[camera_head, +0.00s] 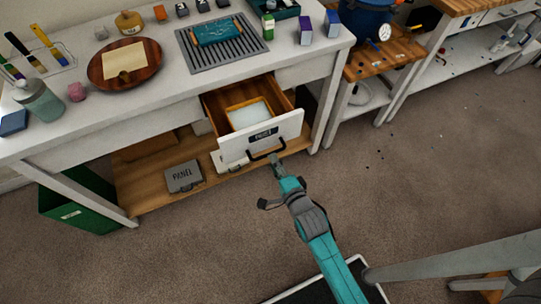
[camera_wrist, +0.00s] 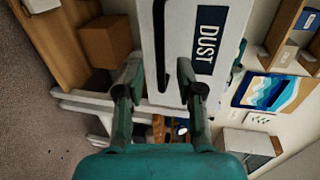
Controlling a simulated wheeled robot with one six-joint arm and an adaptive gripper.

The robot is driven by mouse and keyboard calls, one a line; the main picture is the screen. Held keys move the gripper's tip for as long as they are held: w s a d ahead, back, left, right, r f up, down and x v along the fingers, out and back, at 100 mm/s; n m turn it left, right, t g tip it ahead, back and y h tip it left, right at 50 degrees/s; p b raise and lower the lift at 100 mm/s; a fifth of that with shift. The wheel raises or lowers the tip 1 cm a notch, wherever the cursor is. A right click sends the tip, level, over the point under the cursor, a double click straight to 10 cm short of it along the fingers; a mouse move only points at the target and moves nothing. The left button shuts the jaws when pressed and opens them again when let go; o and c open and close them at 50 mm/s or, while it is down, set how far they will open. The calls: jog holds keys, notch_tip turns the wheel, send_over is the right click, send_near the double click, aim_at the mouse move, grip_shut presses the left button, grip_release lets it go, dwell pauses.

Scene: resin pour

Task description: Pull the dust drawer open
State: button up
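The dust drawer (camera_head: 290,128) has a white front with a dark DUST label (camera_wrist: 207,40) and stands pulled out from under the workbench. Inside it lies an orange-framed tray (camera_head: 234,122) with a pale surface. The black bar handle (camera_head: 256,155) is on the drawer's front; it also shows in the wrist view (camera_wrist: 160,50). My gripper (camera_head: 276,160) is at the right end of the handle. In the wrist view my gripper (camera_wrist: 159,82) has its fingers apart, with the handle's end between them and a gap on each side.
The white workbench (camera_head: 150,92) carries a wooden plate (camera_head: 125,82) and a grey grooved mat (camera_head: 250,58). A grey PANEL case (camera_head: 184,177) sits on the lower wooden shelf (camera_head: 150,203). A green bin (camera_head: 85,210) stands at left. The carpet in front of the drawer is mostly clear.

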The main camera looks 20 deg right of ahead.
jog(key=v, duration=0.6)
jog(key=shift+s, duration=0.4)
jog(key=shift+r, duration=0.1)
jog(key=s+r+n, duration=0.4)
jog(key=s+n, duration=0.2)
jog(key=s, duration=0.2)
jog(key=s+r+n, duration=0.4)
jog(key=s+n, duration=0.2)
jog(key=s, duration=0.3)
jog(key=s+r+n, duration=0.4)
jog(key=s+n, duration=0.2)
jog(key=s, duration=0.3)
jog(key=shift+s+g, duration=0.25)
jog(key=shift+g, duration=0.15)
